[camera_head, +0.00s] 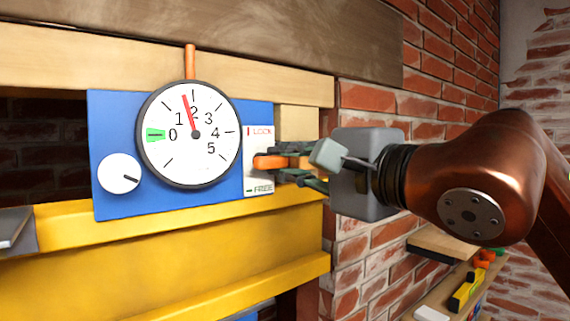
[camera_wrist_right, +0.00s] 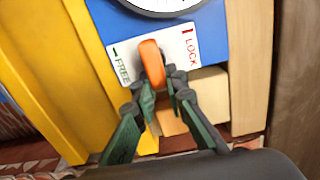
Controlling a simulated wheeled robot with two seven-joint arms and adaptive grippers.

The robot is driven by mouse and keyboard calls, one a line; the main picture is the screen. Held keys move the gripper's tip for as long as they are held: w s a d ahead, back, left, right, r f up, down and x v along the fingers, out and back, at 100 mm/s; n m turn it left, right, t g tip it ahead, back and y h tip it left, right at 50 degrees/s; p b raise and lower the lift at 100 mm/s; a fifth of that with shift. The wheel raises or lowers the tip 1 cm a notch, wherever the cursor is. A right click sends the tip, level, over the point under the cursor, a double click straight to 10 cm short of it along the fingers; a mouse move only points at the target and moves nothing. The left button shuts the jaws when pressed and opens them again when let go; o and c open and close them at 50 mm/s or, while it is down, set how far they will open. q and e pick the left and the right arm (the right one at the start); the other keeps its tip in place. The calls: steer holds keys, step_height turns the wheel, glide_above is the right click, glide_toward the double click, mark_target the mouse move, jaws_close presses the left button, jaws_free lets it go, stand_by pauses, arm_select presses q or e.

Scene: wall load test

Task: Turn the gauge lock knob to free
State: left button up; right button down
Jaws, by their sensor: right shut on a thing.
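The orange gauge lock knob (camera_head: 268,161) sits on a white plate (camera_head: 258,146) at the right side of the blue gauge board (camera_head: 115,112). The plate reads LOCK at the top and FREE at the bottom. In the right wrist view the knob (camera_wrist_right: 152,62) lies between the two words, its long axis pointing to neither. My right gripper (camera_head: 292,164) comes in from the right and is shut on the knob's near end; its green-grey fingers (camera_wrist_right: 161,92) partly cover it. My left gripper is not in view.
The round white gauge (camera_head: 205,150) has a red needle between 1 and 2. A small white dial (camera_head: 120,174) is at lower left. A yellow beam (camera_head: 170,265) runs below the board. A brick wall (camera_head: 365,95) and a shelf with a yellow level (camera_head: 466,291) are to the right.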

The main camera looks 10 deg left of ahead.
stand_by(0.4)
steer(key=c, duration=1.9)
jaws_free()
steer(key=shift+c, duration=0.2)
steer(key=v, duration=1.2)
steer(key=shift+f, duration=0.1)
